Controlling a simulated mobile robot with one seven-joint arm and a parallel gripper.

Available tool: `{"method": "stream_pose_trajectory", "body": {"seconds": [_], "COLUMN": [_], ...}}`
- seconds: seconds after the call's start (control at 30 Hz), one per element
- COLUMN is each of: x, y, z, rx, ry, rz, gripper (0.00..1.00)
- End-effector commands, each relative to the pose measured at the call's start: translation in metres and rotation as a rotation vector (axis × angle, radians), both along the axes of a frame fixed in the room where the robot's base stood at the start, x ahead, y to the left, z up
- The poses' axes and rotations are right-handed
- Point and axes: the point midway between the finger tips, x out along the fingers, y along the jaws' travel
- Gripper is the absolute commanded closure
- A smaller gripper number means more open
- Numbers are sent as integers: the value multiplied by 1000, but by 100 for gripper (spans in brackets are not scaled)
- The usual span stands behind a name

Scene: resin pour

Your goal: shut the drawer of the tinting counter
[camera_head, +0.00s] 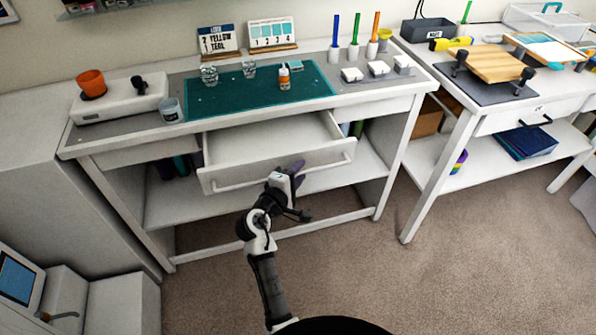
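The tinting counter (130,150) stands in front of me, a white bench with a grey top and a teal mat (232,97). Its white drawer (265,143) is pulled out toward me and looks empty inside. A long white bar handle (325,168) runs across the drawer front. My gripper (297,172) is at the drawer front, by the middle of the handle. The picture is too small to tell whether it touches the handle or whether its fingers are open or shut.
On the counter top are a white scale with an orange cup (91,84), a clear cup (171,110), an orange-labelled bottle (284,78) and small white blocks (377,68). A second bench (515,118) stands at right. Carpet (370,265) in front is clear.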

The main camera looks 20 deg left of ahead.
Motion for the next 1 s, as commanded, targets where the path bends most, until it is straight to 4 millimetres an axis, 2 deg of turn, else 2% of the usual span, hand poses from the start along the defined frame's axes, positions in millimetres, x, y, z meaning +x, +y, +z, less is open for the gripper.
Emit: {"method": "stream_pose_trajectory", "body": {"seconds": [0.23, 0.47, 0.83, 1.0], "x": [0, 0, 2, 17], "y": [0, 0, 1, 12], "z": [0, 0, 0, -1], "rx": [0, 0, 0, 2], "ry": [0, 0, 0, -1], "rz": [0, 0, 0, 1], "gripper": [69, 99, 100, 100]}}
